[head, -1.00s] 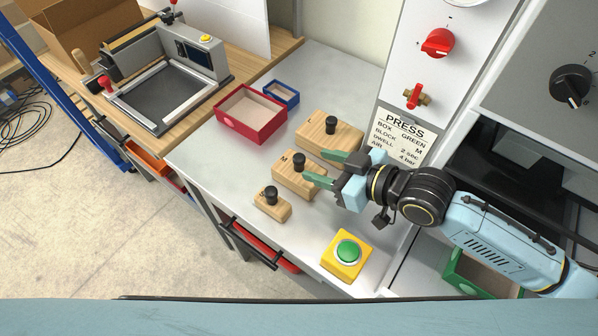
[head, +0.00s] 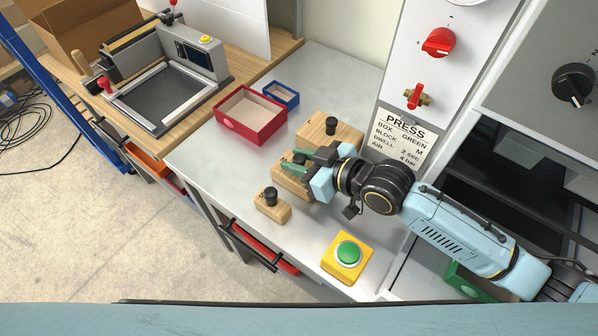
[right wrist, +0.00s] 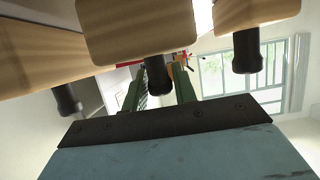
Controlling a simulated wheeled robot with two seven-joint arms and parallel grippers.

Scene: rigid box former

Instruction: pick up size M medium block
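The medium block (head: 288,183) is a wooden block with a black knob, lying on the grey bench between a larger and a smaller block. My right gripper (head: 292,160) is over it, with its green fingers apart on either side of the knob and partly hiding block and knob. In the right wrist view the knob (right wrist: 157,76) shows between the two fingers (right wrist: 160,85), with no clear grip on it. The block still rests on the bench. My left gripper is not in view.
The large block (head: 345,135) and small block (head: 272,206) stand close on either side. A red box (head: 250,130) and a blue box (head: 282,95) lie behind. A green button on a yellow base (head: 346,270) is at the front. The press panel (head: 408,125) rises at right.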

